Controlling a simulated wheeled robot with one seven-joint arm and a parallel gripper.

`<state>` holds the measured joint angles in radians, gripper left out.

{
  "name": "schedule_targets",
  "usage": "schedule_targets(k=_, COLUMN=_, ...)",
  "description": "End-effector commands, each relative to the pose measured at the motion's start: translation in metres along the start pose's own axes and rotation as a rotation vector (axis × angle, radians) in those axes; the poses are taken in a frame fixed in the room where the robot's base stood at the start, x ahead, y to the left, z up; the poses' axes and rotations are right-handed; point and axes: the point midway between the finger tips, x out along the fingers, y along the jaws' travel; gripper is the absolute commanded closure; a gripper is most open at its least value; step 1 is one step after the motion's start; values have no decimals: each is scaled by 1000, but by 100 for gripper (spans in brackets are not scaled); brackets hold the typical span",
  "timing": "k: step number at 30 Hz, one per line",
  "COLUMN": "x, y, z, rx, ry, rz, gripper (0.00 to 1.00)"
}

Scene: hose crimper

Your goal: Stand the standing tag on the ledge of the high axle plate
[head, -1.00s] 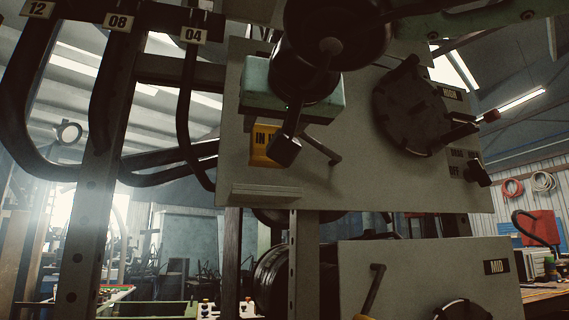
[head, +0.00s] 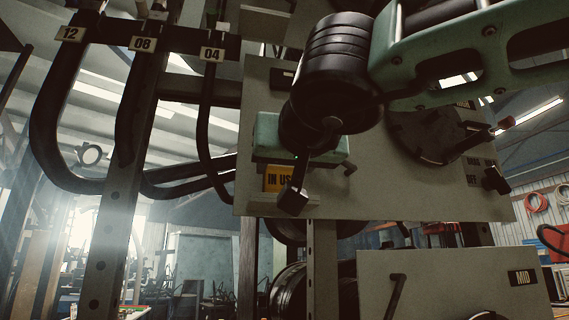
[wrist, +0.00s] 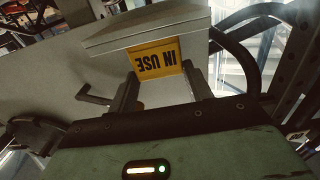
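The standing tag (head: 276,179) is a yellow plate reading IN USE. It is upright at the ledge (head: 316,200) of the high axle plate (head: 350,200), its lower edge hidden behind the ledge's front. The wrist view shows the tag (wrist: 157,66) upside down, meeting the ledge (wrist: 150,32), with my gripper (wrist: 162,75) shut on it, one finger at each side edge. In the head view one dark finger of my gripper (head: 300,190) covers part of the tag and ledge. Whether the tag's base bears on the ledge cannot be seen.
A black knob (head: 495,180) is further right. The MID plate (head: 450,275) lies below.

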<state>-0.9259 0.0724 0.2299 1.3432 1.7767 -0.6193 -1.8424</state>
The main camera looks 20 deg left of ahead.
Motion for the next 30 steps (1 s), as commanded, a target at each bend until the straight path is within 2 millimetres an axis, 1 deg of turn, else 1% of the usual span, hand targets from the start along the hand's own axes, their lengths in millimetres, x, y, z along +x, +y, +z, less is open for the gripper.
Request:
schedule_targets(k=1, x=0, y=0, z=0, rx=0, ry=0, rz=0, gripper=39)
schedule_targets(k=2, x=0, y=0, z=0, rx=0, ry=0, rz=0, gripper=31)
schedule_targets(k=3, x=0, y=0, z=0, rx=0, ry=0, rz=0, gripper=28)
schedule_targets(k=10, x=0, y=0, z=0, rx=0, ry=0, rz=0, gripper=28)
schedule_targets(k=13, x=0, y=0, z=-5, rx=0, ry=1, rz=0, gripper=28)
schedule_targets(k=14, x=-4, y=0, z=-4, rx=-1, ry=1, rz=0, gripper=28)
schedule_targets(k=17, x=-18, y=0, z=-4, rx=0, ry=1, rz=0, gripper=28)
schedule_targets(k=24, x=-69, y=0, z=-4, rx=-1, ry=2, rz=-1, gripper=28)
schedule_targets(k=27, x=-88, y=0, z=-4, rx=-1, ry=2, rz=0, gripper=28)
schedule_targets(k=30, x=-103, y=0, z=-4, rx=-1, ry=2, rz=-1, gripper=28)
